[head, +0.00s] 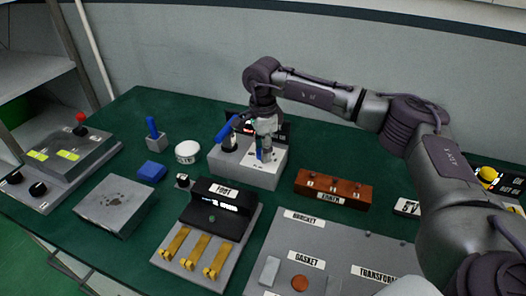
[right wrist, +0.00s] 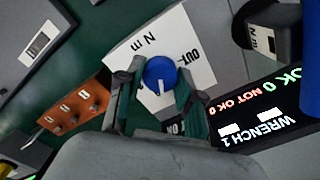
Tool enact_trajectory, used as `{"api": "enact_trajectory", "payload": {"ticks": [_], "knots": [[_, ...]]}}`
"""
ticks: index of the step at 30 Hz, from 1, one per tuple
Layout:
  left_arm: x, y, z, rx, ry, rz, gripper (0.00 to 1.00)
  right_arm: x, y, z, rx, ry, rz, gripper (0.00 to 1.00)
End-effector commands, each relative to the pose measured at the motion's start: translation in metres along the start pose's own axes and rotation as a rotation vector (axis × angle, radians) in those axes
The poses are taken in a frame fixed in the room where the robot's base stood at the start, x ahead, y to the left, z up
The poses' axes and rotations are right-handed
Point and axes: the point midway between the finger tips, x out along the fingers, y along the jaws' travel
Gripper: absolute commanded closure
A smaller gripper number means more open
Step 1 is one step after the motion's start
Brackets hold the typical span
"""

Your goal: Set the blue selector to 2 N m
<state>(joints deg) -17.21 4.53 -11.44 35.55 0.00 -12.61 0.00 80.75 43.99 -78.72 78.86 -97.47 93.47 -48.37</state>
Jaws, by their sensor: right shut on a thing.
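The blue selector (right wrist: 160,73) is a round knob with a white pointer mark, on a white label plate (right wrist: 190,35) with "N m" and "OUT" printed on it. In the right wrist view the mark points toward the bottom of the picture. My right gripper (right wrist: 158,88) is shut on the selector, one finger on each side. The fingers hide part of the plate, and I cannot read the setting numbers. In the head view my right gripper (head: 265,151) reaches down onto the grey tester box (head: 245,176). My left gripper is not in view.
A blue-handled wrench (head: 228,127) stands beside the gripper on the box. A lit display (right wrist: 268,105) reads "OK 0", "NOT OK 0", "WRENCH 1". A reddish-brown block (head: 333,190) lies to the right, and a black unit with brass levers (head: 215,208) in front.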

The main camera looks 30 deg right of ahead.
Motion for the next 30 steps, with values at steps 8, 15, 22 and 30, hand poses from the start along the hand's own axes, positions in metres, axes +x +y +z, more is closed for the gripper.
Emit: {"api": "enact_trajectory", "payload": {"ticks": [8,15,22,30], "knots": [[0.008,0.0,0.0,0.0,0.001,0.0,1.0,0.0,-0.001,0.001,-0.261,-0.003,-0.004,0.98],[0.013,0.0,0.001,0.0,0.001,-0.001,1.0,-0.001,-0.001,0.001,-0.489,-0.003,-0.005,0.98],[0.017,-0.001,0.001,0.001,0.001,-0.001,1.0,-0.001,-0.001,0.001,-0.705,-0.002,-0.005,0.98],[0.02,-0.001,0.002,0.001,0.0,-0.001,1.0,-0.001,-0.002,0.001,-0.929,-0.001,-0.006,0.98]]}}
